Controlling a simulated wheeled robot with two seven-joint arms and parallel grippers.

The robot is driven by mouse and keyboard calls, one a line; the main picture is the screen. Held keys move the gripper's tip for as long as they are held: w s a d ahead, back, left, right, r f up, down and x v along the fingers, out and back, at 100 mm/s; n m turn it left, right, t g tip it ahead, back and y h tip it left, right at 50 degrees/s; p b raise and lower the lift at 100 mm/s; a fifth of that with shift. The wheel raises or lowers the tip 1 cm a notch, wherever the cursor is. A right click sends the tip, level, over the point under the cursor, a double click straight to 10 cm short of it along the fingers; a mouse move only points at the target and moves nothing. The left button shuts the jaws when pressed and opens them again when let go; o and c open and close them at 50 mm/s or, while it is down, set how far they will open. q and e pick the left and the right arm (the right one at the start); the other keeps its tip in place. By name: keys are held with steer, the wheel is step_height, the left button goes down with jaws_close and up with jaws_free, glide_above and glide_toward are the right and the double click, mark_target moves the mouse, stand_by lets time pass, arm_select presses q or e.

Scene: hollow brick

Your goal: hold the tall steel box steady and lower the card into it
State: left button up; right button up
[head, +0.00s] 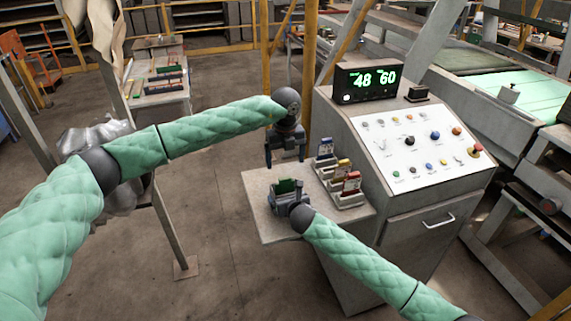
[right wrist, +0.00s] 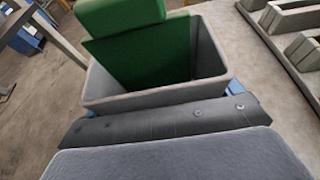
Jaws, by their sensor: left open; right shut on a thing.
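The grey steel box (right wrist: 160,95) stands open at the top in the right wrist view. The green card (right wrist: 150,50) is inside it, with its thicker top part sticking out above the rim; its lower end is hidden by the near wall. The card also shows as a small green patch in the head view (head: 285,186). My right gripper (head: 287,196) is shut on the box, with its jaws around the sides; it hides most of the box in the head view. My left gripper (head: 285,158) is open and empty, pointing down above the card and apart from it.
A rack (head: 341,188) with several coloured cards in slots stands just right of the box on the small grey shelf (head: 262,222). A control console (head: 410,150) with buttons and a display (head: 367,82) rises behind. The shelf's left part is clear.

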arm_select(q)
steer(key=shift+r, duration=0.45)
